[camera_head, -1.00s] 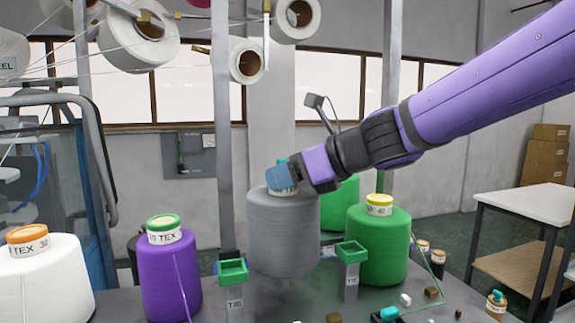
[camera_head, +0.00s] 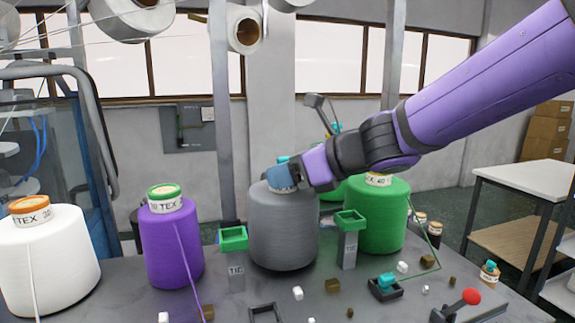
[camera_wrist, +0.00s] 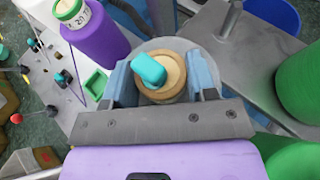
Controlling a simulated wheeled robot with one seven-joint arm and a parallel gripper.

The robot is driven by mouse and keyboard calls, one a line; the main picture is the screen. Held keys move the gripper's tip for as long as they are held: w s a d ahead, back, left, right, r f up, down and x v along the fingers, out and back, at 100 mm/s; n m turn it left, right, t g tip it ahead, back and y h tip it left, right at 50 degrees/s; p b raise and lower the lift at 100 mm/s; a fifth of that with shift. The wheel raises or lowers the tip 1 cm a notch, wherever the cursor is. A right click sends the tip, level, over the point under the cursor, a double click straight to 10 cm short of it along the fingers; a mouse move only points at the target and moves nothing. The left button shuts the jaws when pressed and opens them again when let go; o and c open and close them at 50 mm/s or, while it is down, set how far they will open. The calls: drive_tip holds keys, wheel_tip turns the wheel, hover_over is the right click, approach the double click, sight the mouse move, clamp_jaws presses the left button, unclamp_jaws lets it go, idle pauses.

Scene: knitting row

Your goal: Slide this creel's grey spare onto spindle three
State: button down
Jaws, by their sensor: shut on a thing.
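The grey cone of yarn (camera_head: 284,232) stands upright in the middle of the head view, between two green-topped posts. My gripper (camera_head: 284,177) is shut on its top core from above. In the wrist view, blue fingers lie on both sides of the round tan core (camera_wrist: 170,87), and a teal rounded piece (camera_wrist: 148,70) shows at its mouth. The cone's underside is hidden, so I cannot tell whether it touches the table or a spindle. I cannot make out spindle three.
A purple cone (camera_head: 172,245) and a white cone (camera_head: 45,262) stand left. A green cone (camera_head: 377,220) stands close right. Green-topped posts (camera_head: 233,240) (camera_head: 349,222) flank the grey cone. Small blocks and a red-knobbed lever (camera_head: 470,297) lie in front on the grey table (camera_head: 215,300).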

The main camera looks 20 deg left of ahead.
drive_tip(key=shift+f, duration=0.1)
idle(0.3)
drive_tip(key=shift+c, duration=1.7)
unclamp_jaws()
drive_tip(key=shift+f, duration=0.1)
drive_tip(key=shift+d, duration=0.1)
drive_tip(key=v, duration=1)
drive_tip(key=shift+d, duration=0.3)
drive_tip(key=shift+s, duration=0.1)
